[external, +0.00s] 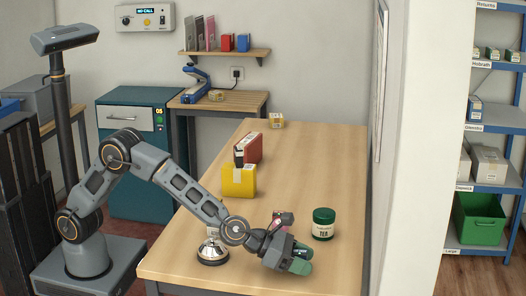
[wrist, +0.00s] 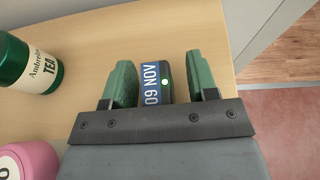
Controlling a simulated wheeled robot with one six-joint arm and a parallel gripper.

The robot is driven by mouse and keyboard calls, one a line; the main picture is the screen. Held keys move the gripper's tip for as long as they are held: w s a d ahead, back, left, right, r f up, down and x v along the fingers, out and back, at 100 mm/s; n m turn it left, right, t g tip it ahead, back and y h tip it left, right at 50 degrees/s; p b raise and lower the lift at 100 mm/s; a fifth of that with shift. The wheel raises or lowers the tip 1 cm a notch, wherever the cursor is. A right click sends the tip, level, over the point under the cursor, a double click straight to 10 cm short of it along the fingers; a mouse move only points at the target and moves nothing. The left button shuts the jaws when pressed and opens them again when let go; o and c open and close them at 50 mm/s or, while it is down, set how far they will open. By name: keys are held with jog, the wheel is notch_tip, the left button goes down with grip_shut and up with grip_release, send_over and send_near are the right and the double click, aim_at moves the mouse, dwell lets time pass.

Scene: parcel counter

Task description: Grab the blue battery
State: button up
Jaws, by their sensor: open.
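The blue battery (wrist: 151,82), a dark block with a blue face, white lettering and a small light, is near the counter's edge in the wrist view. My gripper (wrist: 160,72) is open, with one green finger on each side of the battery. A narrow gap shows on its left and a wider one on its right. In the external view my gripper (external: 299,258) is low over the front right of the counter, and the battery is mostly hidden there.
A green tea jar (external: 323,224) and a pink object (external: 283,219) stand close to my gripper. A silver bell (external: 212,251), a yellow box (external: 238,180) and a red binder (external: 248,148) are on the counter (external: 300,160). The counter's far right is clear.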

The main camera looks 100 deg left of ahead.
grip_shut()
dwell(0.6)
